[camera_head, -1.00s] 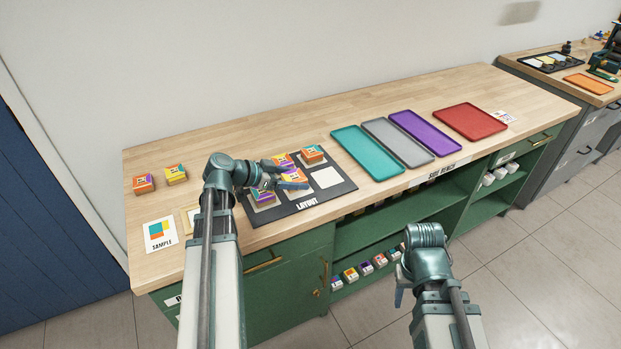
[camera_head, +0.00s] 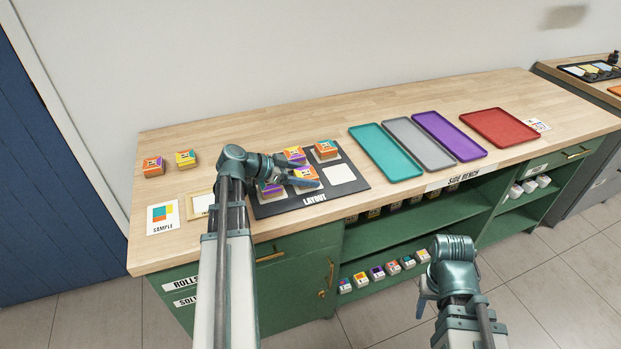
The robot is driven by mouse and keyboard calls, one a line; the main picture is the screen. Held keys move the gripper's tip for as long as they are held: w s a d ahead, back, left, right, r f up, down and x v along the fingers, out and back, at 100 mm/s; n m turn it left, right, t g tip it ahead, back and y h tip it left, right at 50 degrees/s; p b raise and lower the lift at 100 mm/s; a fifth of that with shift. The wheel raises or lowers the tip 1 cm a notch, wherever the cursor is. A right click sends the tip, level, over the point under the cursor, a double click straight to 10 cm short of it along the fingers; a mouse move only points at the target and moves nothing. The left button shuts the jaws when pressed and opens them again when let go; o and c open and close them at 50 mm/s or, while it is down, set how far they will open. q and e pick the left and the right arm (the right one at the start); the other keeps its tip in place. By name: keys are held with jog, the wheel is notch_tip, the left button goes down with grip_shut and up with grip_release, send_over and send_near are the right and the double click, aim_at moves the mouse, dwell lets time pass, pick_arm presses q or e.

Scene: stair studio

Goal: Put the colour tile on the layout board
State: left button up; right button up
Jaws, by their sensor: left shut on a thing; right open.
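The dark layout board (camera_head: 361,186) lies on the wooden bench, marked LAYOUT on its front edge. My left gripper (camera_head: 303,183) is over the board's middle, shut on an orange and purple colour tile (camera_head: 307,173); its fingers partly cover the tile, and I cannot tell whether the tile touches the board. Other colour tiles are on the board: one at back right (camera_head: 325,149), one at back middle (camera_head: 294,154), and one at front left (camera_head: 270,189), partly behind my gripper. A pale square (camera_head: 339,174) at the right is bare. My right gripper (camera_head: 425,298) is open and empty, low before the bench.
Two more tiles, one orange (camera_head: 153,166) and one yellow (camera_head: 186,158), sit at the bench's left. A sample card (camera_head: 162,217) and a small frame (camera_head: 199,205) lie nearby. Teal (camera_head: 384,153), grey (camera_head: 419,144), purple (camera_head: 449,136) and red (camera_head: 497,127) trays lie to the right.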

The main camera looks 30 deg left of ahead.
pick_arm(q)
jog(key=shift+r, duration=0.1)
jog(key=o, duration=1.4)
jog(key=shift+f, duration=0.2)
jog(key=shift+c, duration=0.2)
jog(key=shift+r, duration=0.15)
jog(key=shift+s+a+r, duration=0.15)
jog(key=shift+r, duration=0.1)
jog(key=p+v, duration=0.5)
jog(key=v, duration=0.5)
jog(key=shift+s+a, duration=0.15)
jog(key=shift+s+a+r+p, duration=0.2)
jog(key=shift+s+a+p, duration=0.1)
jog(key=shift+s+p, duration=0.1)
